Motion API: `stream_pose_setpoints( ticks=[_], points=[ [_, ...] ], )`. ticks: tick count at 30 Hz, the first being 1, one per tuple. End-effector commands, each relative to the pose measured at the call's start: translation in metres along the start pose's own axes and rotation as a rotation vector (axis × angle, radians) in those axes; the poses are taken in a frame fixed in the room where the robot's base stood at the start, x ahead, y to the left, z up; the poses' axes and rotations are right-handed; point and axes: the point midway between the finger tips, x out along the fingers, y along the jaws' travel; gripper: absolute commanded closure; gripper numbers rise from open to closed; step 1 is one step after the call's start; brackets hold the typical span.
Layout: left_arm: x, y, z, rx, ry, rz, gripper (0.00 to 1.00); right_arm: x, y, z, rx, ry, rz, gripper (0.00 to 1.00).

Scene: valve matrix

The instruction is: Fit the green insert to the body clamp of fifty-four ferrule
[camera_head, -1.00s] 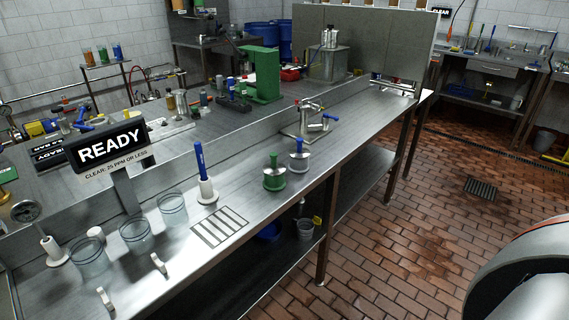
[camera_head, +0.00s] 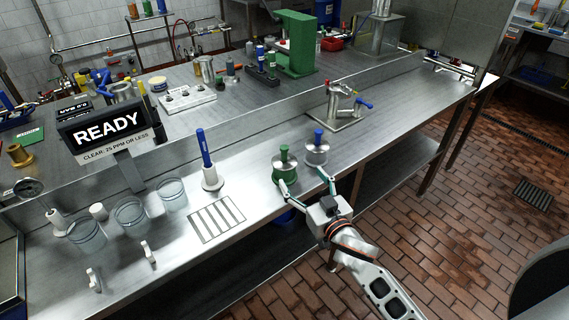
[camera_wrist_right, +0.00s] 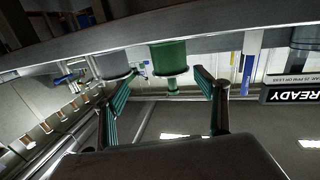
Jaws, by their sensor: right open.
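The green insert (camera_head: 286,172) stands upright on the steel bench, with a green knob on top. It also shows in the right wrist view (camera_wrist_right: 169,58), where the picture is upside down. A similar grey insert with a blue knob (camera_head: 317,149) stands just behind it to the right. My right gripper (camera_head: 304,184) is open, its fingers spread at the bench's front edge, one tip close to each insert. Whether either tip touches cannot be told. A metal clamp fixture (camera_head: 343,106) with a blue lever, probably the body clamp, stands farther back. My left gripper is not in view.
A white holder with a blue stick (camera_head: 207,160), glass beakers (camera_head: 131,215) and a slotted plate (camera_head: 217,219) are left of the inserts. A READY sign (camera_head: 107,130) stands behind the beakers. The bench is clear between the inserts and the clamp fixture.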

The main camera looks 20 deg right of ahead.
Motion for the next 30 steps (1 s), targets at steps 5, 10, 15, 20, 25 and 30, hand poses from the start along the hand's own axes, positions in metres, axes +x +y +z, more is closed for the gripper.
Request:
stream_pose_setpoints(
  ticks=[5,10,15,20,25,30],
  points=[
    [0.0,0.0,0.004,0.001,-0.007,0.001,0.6,0.013,-0.009,-0.007,0.039,0.04,-0.037,0.28],
    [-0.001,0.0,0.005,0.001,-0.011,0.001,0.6,0.031,-0.01,-0.009,0.04,0.042,-0.039,0.28],
    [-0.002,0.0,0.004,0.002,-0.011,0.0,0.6,0.048,-0.015,-0.012,0.04,0.042,-0.039,0.28],
    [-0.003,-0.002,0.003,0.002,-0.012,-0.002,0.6,0.071,-0.019,-0.014,0.039,0.041,-0.037,0.28],
    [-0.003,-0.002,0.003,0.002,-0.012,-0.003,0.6,0.084,-0.02,-0.014,0.04,0.041,-0.037,0.28],
    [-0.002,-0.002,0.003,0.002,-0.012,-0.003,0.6,0.085,-0.02,-0.014,0.04,0.041,-0.037,0.28]
  ],
)
